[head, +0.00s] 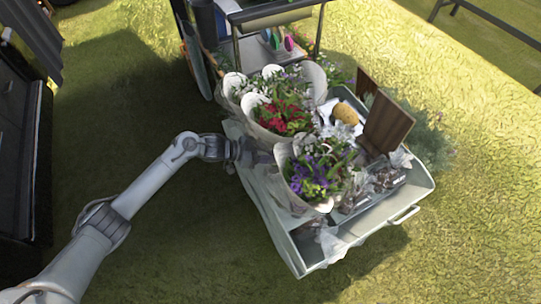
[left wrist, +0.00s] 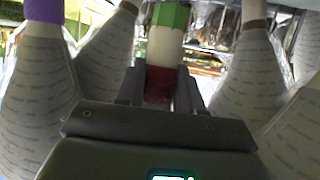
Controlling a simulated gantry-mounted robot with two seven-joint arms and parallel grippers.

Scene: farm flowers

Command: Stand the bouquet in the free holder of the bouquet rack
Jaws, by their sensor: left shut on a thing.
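My left gripper (head: 250,155) is low among paper-wrapped bouquets on the cart. In the left wrist view its fingers (left wrist: 158,92) are shut on the banded white stem of a bouquet (left wrist: 165,46), with a green band and a dark red part. Which flowers belong to it is hidden. In the head view, the bouquet with purple flowers (head: 315,178) is just right of the gripper, and one with red flowers (head: 283,118) is behind it. The rack and its free holder cannot be made out. My right gripper is not in view.
Other paper wraps stand close on both sides, left (left wrist: 32,85) and right (left wrist: 245,88). The grey cart tray (head: 375,218) also carries a brown board (head: 387,122), a round brown object (head: 346,114) and clear-wrapped items. Grass (head: 160,240) around the cart is open.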

